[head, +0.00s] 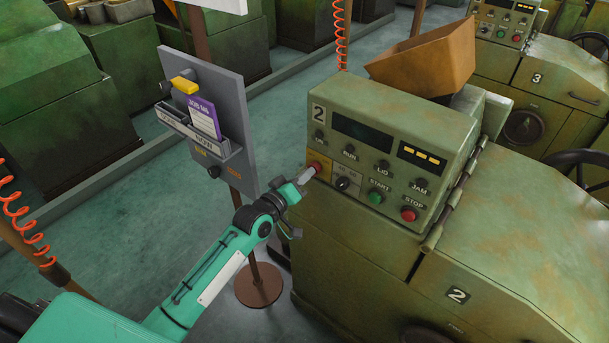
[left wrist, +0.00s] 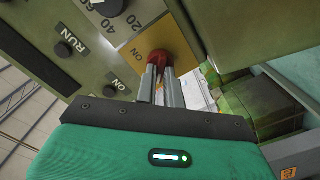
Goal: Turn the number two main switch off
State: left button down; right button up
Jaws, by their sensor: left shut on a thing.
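The number two machine's control box (head: 385,140) is green, with a "2" plate at its upper left. Its main switch (head: 315,167) is a red knob on a yellow plate at the lower left of the panel. In the left wrist view the red knob (left wrist: 163,58) sits on the yellow plate, with an "ON" mark beside it. My left gripper (head: 306,174) is shut on the red knob, and its fingers (left wrist: 160,84) hide part of it. Which way the knob points is hard to tell. My right gripper is not in view.
A grey board (head: 215,120) with a purple card stands on a post left of the panel. A black dial (head: 342,183), green START button (head: 376,197) and red STOP button (head: 408,214) lie right of the knob. Machine number three (head: 550,90) is behind.

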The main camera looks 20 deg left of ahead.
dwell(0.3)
pick_arm(q)
jog(key=c, duration=1.5)
grip_release()
jog(key=shift+s, duration=0.1)
jog(key=shift+b+v, duration=2.05)
jog(key=shift+v, duration=4.8)
